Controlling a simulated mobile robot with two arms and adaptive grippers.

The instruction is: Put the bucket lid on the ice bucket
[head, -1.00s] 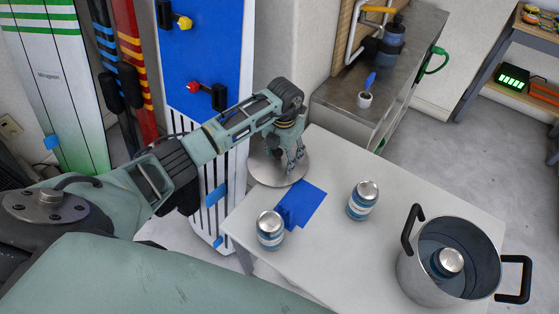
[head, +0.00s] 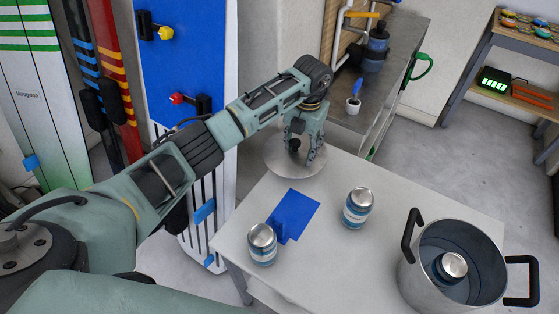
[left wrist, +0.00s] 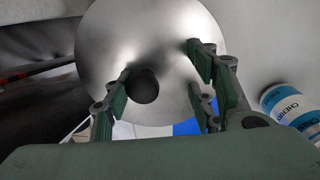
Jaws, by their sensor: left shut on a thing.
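The bucket lid (head: 281,161) is a round silver disc with a dark knob. It is at the table's far left edge in the head view and fills the upper middle of the left wrist view (left wrist: 150,35). My left gripper (head: 306,157) is shut on the lid at its knob side; its fingers (left wrist: 165,95) flank the dark knob in the wrist view. The ice bucket (head: 415,275) is a steel pot with two black handles at the table's right. It is uncovered, with a can (head: 453,265) inside. My right gripper is not in view.
Two cans stand on the white table (head: 350,260), one at the front left (head: 262,245) and one near the middle (head: 357,208). A flat blue sheet (head: 295,210) lies between them. A grey bench (head: 350,121) with a blue bottle stands behind the table.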

